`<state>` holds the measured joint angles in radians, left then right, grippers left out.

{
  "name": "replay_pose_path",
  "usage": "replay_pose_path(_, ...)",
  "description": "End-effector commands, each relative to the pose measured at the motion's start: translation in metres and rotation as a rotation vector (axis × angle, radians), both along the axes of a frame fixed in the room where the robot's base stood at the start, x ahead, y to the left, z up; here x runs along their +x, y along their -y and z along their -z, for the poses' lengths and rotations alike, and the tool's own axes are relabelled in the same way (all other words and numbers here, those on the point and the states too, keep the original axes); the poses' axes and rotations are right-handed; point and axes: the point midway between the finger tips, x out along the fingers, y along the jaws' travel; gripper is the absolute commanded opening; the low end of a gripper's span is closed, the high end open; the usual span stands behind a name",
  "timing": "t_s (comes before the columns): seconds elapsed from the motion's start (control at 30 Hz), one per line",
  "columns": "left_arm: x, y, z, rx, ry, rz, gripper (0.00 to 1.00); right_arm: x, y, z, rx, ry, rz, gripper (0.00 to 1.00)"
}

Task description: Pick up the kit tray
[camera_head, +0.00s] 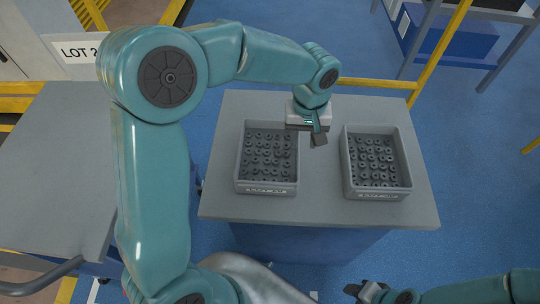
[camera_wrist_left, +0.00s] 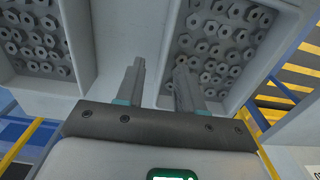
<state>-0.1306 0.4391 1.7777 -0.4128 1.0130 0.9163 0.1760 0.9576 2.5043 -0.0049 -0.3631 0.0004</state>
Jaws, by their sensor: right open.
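Two grey kit trays filled with rows of dark nut-like parts stand on a grey table. One tray (camera_head: 266,188) is on the left and the other (camera_head: 376,194) is on the right in the head view. My left gripper (camera_head: 319,139) is over the gap between them, close to the left tray's right wall. In the left wrist view its two fingers (camera_wrist_left: 161,88) are parted with nothing held between them, and parts of both trays show beyond. Whether a finger touches a tray wall cannot be told. My right gripper (camera_head: 366,290) is open, low at the bottom edge.
The grey table (camera_head: 320,208) has bare strips in front of the trays and between them. Another grey surface (camera_head: 50,160) is at the left. Yellow rails (camera_head: 440,50) and a rack stand behind. Blue floor (camera_head: 480,150) is clear at the right.

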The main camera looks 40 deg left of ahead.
Motion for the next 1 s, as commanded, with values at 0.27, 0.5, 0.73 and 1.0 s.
replay_pose_path(0.27,0.002,-0.005,0.026,0.0,-0.004,-0.001,0.37,0.0,0.0,-0.007,0.0,-0.001,0.0,0.43)
replay_pose_path(0.5,0.005,-0.009,0.059,-0.001,-0.002,-0.001,0.37,0.0,0.0,-0.012,0.0,0.0,0.0,0.43)
replay_pose_path(0.73,0.006,-0.008,0.062,-0.002,0.001,-0.001,0.37,0.0,0.0,-0.012,0.0,0.0,0.0,0.43)
replay_pose_path(1.0,0.006,-0.008,0.061,-0.001,0.002,-0.001,0.0,0.0,0.0,-0.012,0.0,0.0,0.0,0.43)
